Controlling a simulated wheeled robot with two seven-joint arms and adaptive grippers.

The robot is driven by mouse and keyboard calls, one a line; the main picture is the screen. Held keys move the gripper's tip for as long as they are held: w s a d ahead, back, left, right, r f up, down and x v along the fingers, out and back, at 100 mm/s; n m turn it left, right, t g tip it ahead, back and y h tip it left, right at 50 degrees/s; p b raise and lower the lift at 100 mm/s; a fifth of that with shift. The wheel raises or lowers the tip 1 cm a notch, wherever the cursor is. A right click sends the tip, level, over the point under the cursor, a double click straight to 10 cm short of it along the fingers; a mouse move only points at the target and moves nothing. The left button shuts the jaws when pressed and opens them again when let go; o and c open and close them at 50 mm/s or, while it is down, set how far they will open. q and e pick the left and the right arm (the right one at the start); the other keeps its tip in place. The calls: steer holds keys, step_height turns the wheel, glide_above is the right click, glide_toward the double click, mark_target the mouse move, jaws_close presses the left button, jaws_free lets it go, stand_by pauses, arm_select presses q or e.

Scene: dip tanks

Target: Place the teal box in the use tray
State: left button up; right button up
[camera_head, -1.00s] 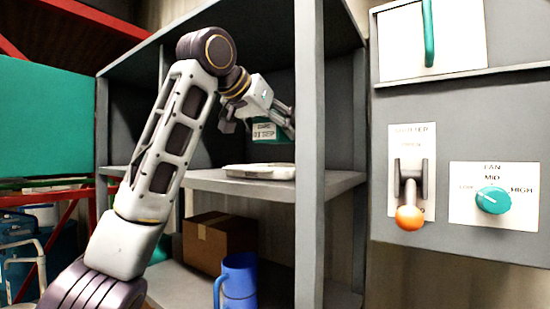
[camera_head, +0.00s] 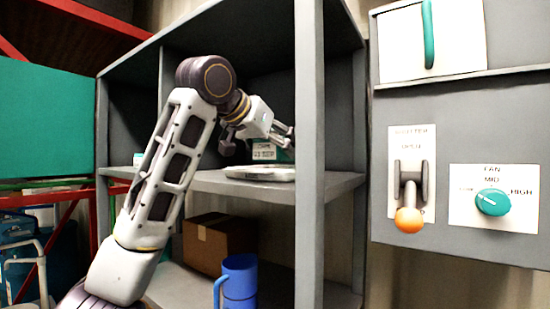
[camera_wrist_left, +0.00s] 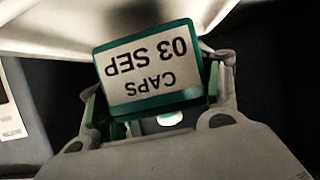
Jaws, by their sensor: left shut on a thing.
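The teal box (camera_head: 285,155) has a white label; in the left wrist view the box (camera_wrist_left: 154,110) reads "CAPS 03 SEP" upside down. My left gripper (camera_head: 287,138) is shut on the box, with a finger on each side of it in the left wrist view. A shallow white tray (camera_head: 260,174) lies on the middle shelf. The box is right over the tray's back part in the head view; I cannot tell whether it touches. No use label shows on the tray. My right gripper is not in view.
The grey shelf unit (camera_head: 310,110) has an upright close to the right of the gripper. A panel with an orange-tipped lever (camera_head: 409,219) and teal knob (camera_head: 492,201) is at right.

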mark_target(275, 158)
arm_select(q)
steer(key=shift+f, duration=1.4)
steer(key=o, duration=1.2)
steer(key=shift+f, duration=0.1)
steer(key=shift+c, duration=0.2)
steer(key=b+v, duration=0.3)
steer(key=v, duration=0.8)
steer(key=shift+d, duration=0.1)
steer(key=shift+s+a+r, duration=0.3)
steer(key=shift+s, duration=0.15)
